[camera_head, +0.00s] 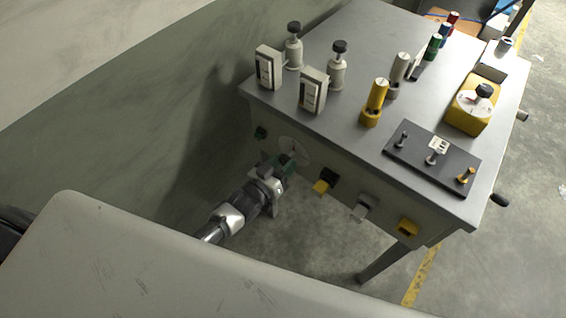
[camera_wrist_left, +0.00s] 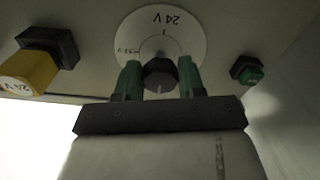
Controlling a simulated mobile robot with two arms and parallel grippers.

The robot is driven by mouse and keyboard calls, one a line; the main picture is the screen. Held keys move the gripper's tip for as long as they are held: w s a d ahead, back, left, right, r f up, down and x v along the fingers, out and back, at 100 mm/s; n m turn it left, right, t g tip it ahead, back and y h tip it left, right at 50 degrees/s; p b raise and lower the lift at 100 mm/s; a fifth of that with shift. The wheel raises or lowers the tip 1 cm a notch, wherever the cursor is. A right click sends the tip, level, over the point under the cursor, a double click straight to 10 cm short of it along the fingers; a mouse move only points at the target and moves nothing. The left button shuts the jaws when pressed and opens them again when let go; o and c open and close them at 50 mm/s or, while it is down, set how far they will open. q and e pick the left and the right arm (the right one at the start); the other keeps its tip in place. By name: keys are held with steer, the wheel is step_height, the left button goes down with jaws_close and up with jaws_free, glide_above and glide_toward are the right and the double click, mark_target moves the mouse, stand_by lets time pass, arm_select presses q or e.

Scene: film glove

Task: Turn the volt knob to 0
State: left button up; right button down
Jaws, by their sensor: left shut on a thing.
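The volt knob (camera_wrist_left: 160,76) is a dark knob with a pale line on it, in front of a round white dial plate (camera_wrist_left: 182,32). The dial has an upside-down "24 V" mark and a smaller mark at left. The same dial plate (camera_head: 294,150) shows on the front panel of the grey table in the head view, where my gripper hides the knob. My left gripper (camera_wrist_left: 159,70) has green fingers, one on each side of the knob, and is shut on it. In the head view my left gripper (camera_head: 286,163) is at the panel. My right gripper is not in view.
A yellow switch (camera_wrist_left: 30,70) and a green button (camera_wrist_left: 249,71) flank the dial. Further right on the panel are a yellow-and-black switch (camera_head: 326,181), a grey one (camera_head: 363,207) and a yellow one (camera_head: 407,227). The grey tabletop (camera_head: 365,40) carries several devices.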

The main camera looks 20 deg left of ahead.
arm_select(q)
steer(key=o, duration=0.9)
steer(key=v, duration=1.1)
